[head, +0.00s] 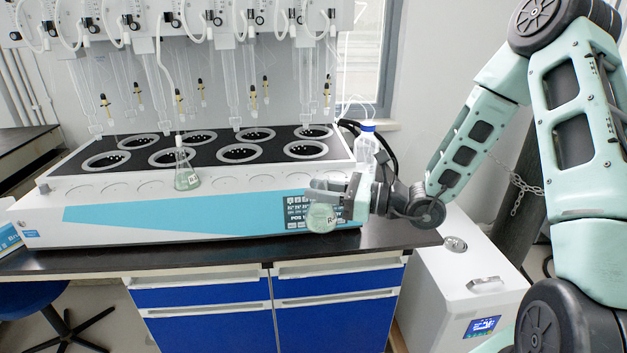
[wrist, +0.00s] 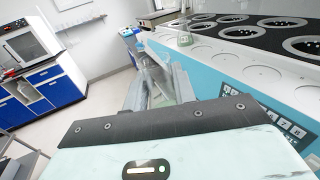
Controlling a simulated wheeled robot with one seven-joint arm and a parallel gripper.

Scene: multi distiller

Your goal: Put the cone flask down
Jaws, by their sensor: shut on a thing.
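The held cone flask (head: 322,218) is clear glass with a pale green lower part and a small label. My gripper (head: 328,194) is shut on it in front of the distiller's lower right front, near the control panel. In the wrist view the flask (wrist: 153,72) shows between the fingers (wrist: 160,90), partly hidden by them. Whether its base touches the bench cannot be told. A second cone flask (head: 186,176) stands upright on the distiller's white front ledge; it also shows in the wrist view (wrist: 185,38).
The multi distiller (head: 200,218) fills most of the dark bench (head: 398,236), with round heating wells and glass tubes above. A blue-capped bottle (head: 367,146) stands at its right end. A narrow strip of bench front is clear. A white unit (head: 470,290) stands right of the bench.

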